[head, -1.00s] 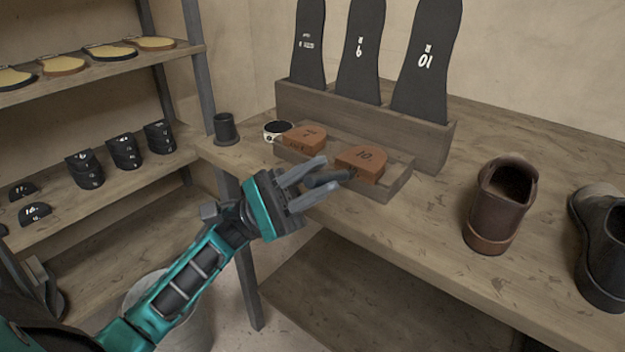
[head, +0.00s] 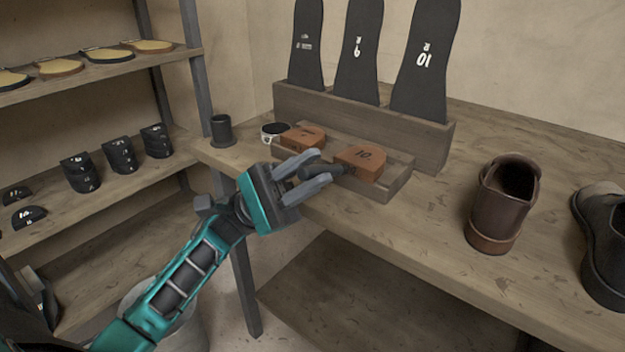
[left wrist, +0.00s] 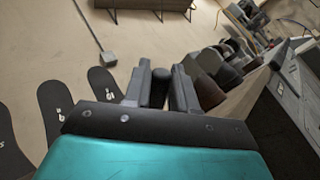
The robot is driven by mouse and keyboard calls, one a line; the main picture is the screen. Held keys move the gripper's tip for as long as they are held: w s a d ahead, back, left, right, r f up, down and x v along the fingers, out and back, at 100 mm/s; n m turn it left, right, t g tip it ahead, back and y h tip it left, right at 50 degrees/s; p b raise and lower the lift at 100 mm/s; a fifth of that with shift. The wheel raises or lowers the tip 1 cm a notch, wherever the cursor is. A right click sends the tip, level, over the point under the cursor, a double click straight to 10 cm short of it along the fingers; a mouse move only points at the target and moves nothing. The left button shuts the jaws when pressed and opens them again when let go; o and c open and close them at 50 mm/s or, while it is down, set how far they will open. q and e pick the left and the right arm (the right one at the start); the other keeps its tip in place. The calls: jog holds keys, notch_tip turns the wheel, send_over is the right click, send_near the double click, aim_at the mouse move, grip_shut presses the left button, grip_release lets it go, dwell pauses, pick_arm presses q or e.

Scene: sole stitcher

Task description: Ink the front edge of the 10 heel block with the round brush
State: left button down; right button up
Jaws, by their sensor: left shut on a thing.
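The brown 10 heel block (head: 361,162) lies in the wooden tray (head: 397,183) on the bench. My left gripper (head: 316,175) is shut on the dark round brush (head: 322,171), whose tip end is at the left front side of the 10 block; I cannot tell if it touches. In the left wrist view, the brush's dark rounded end (left wrist: 160,84) stands between the fingers of my left gripper (left wrist: 161,92). A white-rimmed pot with dark content (head: 275,132), perhaps ink, stands left of the tray. My right gripper is not in view.
A second brown heel block (head: 303,137) lies left of the 10 block. Dark sole patterns (head: 424,62) stand in a rack behind. A dark cup (head: 221,130) stands at the bench's left end. A brown shoe (head: 500,203) and a black shoe (head: 603,240) stand to the right.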

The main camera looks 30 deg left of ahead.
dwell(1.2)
pick_arm(q)
jog(key=shift+d, duration=0.15)
jog(key=shift+d, duration=0.85)
jog(key=shift+s+d, duration=0.1)
jog(key=shift+d, duration=0.75)
jog(key=shift+d, duration=0.1)
jog(key=shift+s+d, duration=0.1)
jog(key=shift+d, duration=0.15)
